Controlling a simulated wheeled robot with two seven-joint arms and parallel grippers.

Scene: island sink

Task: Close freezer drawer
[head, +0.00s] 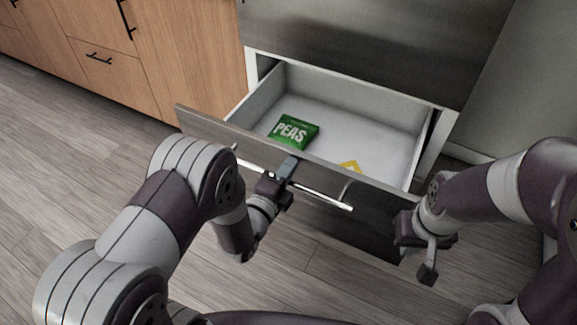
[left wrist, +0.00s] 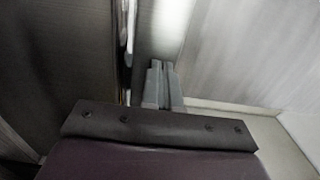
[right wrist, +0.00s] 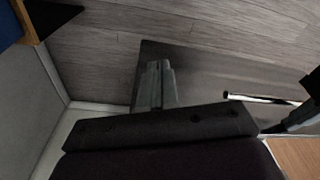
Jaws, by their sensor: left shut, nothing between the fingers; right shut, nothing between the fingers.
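The freezer drawer (head: 405,150) is pulled out below a steel front, with a white inside and a dark steel face with a bar handle (head: 325,197). A green bag of peas (head: 293,131) and a partly hidden yellow item (head: 349,166) lie inside it. My left gripper (head: 288,168) is shut and empty at the drawer's front near the handle; whether it touches is unclear. Its fingers also show in the left wrist view (left wrist: 162,88). My right gripper (head: 428,272) is shut and empty, low beside the right end of the drawer face. Its fingers show in the right wrist view (right wrist: 155,88).
The steel freezer body (head: 370,40) stands above and behind the drawer. Wooden cabinets (head: 160,50) with dark handles stand on the left. A pale wall (head: 515,90) is at the right. Open wood-plank floor (head: 75,150) lies to the left and in front.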

